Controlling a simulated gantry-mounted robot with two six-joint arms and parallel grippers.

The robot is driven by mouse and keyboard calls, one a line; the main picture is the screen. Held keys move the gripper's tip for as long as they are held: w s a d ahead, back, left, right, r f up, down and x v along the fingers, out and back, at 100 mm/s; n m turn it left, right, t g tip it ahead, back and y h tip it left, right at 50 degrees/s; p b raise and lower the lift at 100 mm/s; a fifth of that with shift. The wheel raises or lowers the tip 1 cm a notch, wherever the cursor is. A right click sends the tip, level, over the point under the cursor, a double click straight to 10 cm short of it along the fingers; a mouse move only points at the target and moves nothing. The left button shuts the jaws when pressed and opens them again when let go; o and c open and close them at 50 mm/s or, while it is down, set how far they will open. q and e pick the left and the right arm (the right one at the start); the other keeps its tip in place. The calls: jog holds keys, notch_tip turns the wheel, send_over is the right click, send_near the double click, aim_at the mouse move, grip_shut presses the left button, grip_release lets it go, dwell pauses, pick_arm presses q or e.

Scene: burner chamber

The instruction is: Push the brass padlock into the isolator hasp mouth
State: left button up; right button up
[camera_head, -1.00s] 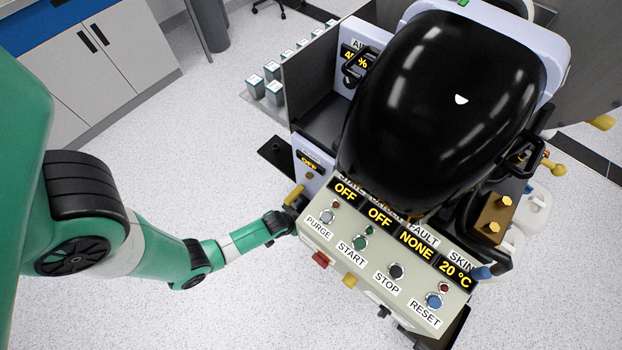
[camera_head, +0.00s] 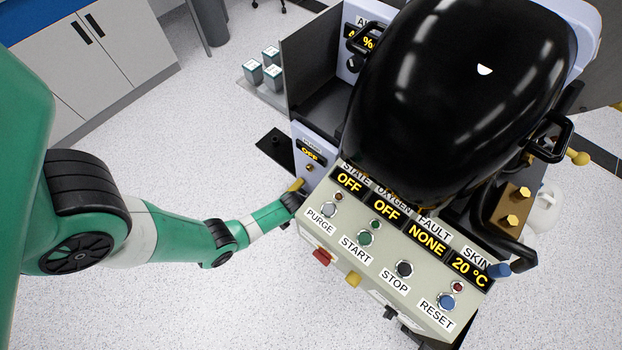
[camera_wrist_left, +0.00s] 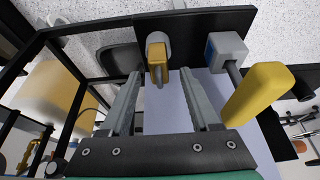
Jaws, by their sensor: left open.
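In the left wrist view, a small brass-yellow block (camera_wrist_left: 157,54), which looks like the padlock, sits against a pale rounded fitting on a dark plate (camera_wrist_left: 187,22). My left gripper (camera_wrist_left: 160,76) is open, with one finger on each side below the block. I cannot tell whether a finger touches it. A grey block with a blue face (camera_wrist_left: 225,48) is to the right; I cannot tell whether it is the isolator hasp. In the head view, my left gripper is at the left end of the control panel (camera_head: 322,245), its fingers hidden. My right gripper is not in view.
A thick yellow handle (camera_wrist_left: 258,92) stands close to the right finger in the wrist view. In the head view, a big black glossy hood (camera_head: 450,100) rises behind the panel. Small grey boxes (camera_head: 262,70) stand on a shelf.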

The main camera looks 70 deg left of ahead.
pick_arm(q)
grip_shut()
jog(key=shift+r, duration=0.15)
notch_tip(320, 180, up, 28)
jog(key=p, duration=2.4)
jog(key=shift+p, duration=0.35)
jog(key=c, duration=0.8)
grip_release()
grip_shut()
